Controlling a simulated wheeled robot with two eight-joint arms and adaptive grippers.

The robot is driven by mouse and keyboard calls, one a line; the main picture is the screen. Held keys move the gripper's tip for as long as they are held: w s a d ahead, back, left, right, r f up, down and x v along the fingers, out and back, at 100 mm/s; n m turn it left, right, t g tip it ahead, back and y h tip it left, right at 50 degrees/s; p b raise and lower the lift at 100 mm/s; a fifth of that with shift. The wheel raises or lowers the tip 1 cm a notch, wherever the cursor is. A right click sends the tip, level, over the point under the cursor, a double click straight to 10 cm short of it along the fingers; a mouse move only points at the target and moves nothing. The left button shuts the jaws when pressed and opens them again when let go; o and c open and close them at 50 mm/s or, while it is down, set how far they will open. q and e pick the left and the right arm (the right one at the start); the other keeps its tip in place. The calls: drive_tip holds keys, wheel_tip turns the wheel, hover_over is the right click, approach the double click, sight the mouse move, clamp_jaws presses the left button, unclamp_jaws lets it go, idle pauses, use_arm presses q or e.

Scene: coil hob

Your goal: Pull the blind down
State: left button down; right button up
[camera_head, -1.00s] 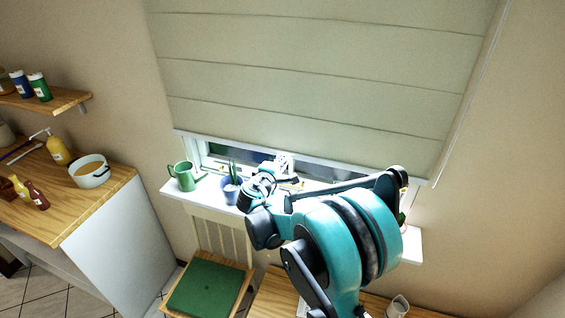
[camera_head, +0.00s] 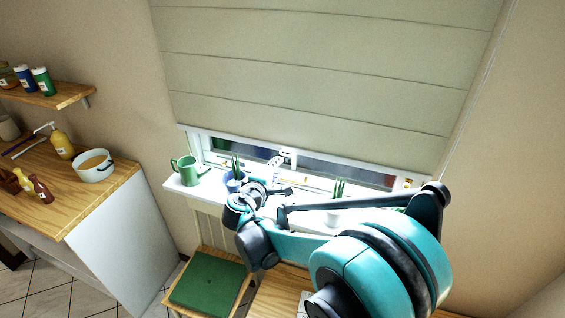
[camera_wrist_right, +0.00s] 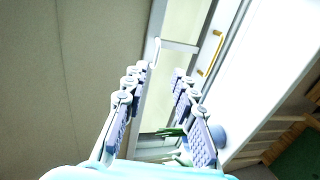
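The pale grey-green blind (camera_head: 310,75) covers most of the window in the head view. Its white bottom rail (camera_head: 330,163) hangs above the sill with a strip of window bare below. A small white handle (camera_head: 287,158) shows beneath the rail's middle. In the right wrist view, the blind (camera_wrist_right: 70,80) fills the left, and a white handle (camera_wrist_right: 178,46) sticks out from the rail beyond the fingertips. My right gripper (camera_wrist_right: 162,72) is open and empty, with both fingers pointing towards the handle. In the head view, the right gripper (camera_head: 280,190) is below the rail, over the sill. My left gripper is out of view.
On the sill (camera_head: 182,192) stand a green watering can (camera_head: 187,170), a potted plant in a blue pot (camera_head: 233,183) and another plant (camera_head: 339,188), partly behind my arm. A green-seated stool (camera_head: 207,284) is below.

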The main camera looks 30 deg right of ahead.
drive_tip(key=v, duration=0.3)
drive_tip(key=shift+s+a, duration=0.15)
idle(0.4)
drive_tip(key=s+a+f+m+g+y+b, duration=0.1)
drive_tip(key=s+a+f+m+y+b, duration=0.3)
drive_tip(key=s+f, duration=0.4)
drive_tip(key=s+a+f+m+g+y+b, duration=0.1)
drive_tip(key=s+a+f+m+y+b, duration=0.3)
drive_tip(key=s, duration=0.9)
drive_tip(key=a+f+y+b, duration=0.1)
drive_tip(key=a+f+y, duration=0.2)
drive_tip(key=a+f, duration=0.2)
drive_tip(key=shift+f, duration=0.15)
